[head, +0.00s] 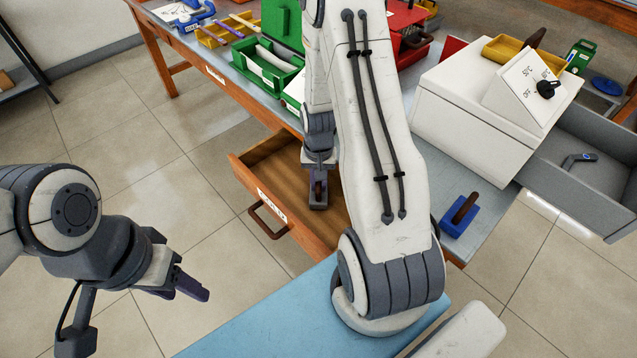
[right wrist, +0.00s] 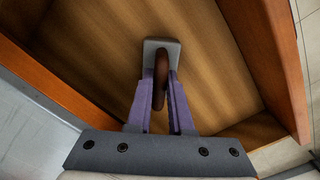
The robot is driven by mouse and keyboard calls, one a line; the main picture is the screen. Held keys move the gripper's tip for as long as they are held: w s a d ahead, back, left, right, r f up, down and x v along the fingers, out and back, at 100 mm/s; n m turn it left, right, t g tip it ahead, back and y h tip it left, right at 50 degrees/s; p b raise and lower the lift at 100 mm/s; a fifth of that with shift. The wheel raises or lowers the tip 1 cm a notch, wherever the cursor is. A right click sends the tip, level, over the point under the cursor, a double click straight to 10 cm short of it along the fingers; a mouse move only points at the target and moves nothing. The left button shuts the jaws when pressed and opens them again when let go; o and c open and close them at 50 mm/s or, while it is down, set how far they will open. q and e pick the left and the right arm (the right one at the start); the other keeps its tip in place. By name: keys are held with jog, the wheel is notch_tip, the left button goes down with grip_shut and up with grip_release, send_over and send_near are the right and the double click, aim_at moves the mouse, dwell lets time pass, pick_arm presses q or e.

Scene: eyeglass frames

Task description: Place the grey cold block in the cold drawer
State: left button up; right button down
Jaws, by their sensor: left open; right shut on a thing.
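The cold drawer (head: 240,172) is pulled out from the table, with a white label and a dark handle on its front. My right gripper (head: 318,200) reaches down inside the drawer opening. In the right wrist view its purple fingers (right wrist: 160,100) are shut on the brown handle of the grey cold block (right wrist: 150,46). The block is over the bare wooden drawer floor; I cannot tell whether it touches it. In the head view the block is mostly hidden by the gripper. My left gripper (head: 188,284) is open and empty, over the floor at left.
A blue block (head: 457,222) with a brown handle stands on the table's front edge, right of my right arm. A white heater box (head: 470,105) with a dial and a grey open drawer (head: 580,185) are further right. Green cases (head: 262,70) and trays crowd the table's back.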

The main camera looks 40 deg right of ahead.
jog(key=c, duration=0.8)
grip_release()
jog(key=shift+f, duration=0.1)
jog(key=shift+r, duration=0.25)
notch_tip(320, 180, up, 12)
jog(key=p, duration=0.2)
jog(key=s+a+r+n, duration=0.2)
jog(key=a+r+n, duration=0.1)
jog(key=a, duration=0.5)
jog(key=s+a+r+n, duration=0.1)
jog(key=a+r+n, duration=0.25)
jog(key=a, duration=0.45)
jog(key=s+a+r+n, duration=0.1)
jog(key=s+a+n, duration=0.1)
jog(key=s, duration=0.3)
jog(key=s+a+r+n, duration=0.2)
jog(key=s+a+n, duration=0.1)
jog(key=s+a, duration=0.1)
jog(key=s+a+r+n+y, duration=0.1)
jog(key=s+a+r+n, duration=0.1)
jog(key=s, duration=0.4)
jog(key=shift+a+r+n, duration=0.1)
jog(key=shift+a+n, duration=0.55)
jog(key=shift+a, duration=0.25)
